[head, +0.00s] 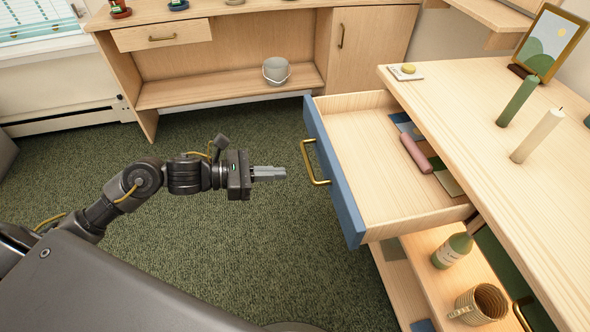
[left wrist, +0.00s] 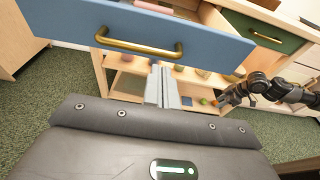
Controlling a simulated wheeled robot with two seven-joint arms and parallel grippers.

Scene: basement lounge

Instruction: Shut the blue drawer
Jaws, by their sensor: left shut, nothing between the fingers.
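The blue drawer (head: 333,165) is pulled well out of the wooden cabinet at the right of the head view. Its brass handle (head: 311,163) is on the blue front, which faces my left gripper (head: 286,173). That gripper is shut and empty, a short gap from the handle. In the left wrist view the blue drawer front (left wrist: 140,35) spans the top, with the handle (left wrist: 140,46) above the closed fingers (left wrist: 163,72). A dark arm, likely my right one, shows at the right there; whether its gripper (left wrist: 224,98) is open is unclear.
Inside the drawer lie a pink cylinder (head: 416,153) and flat coloured pieces. Candles (head: 518,101) and a picture frame (head: 549,42) stand on the cabinet top. A bottle (head: 452,250) and mug (head: 481,304) sit below the drawer. Green carpet around my left gripper is clear.

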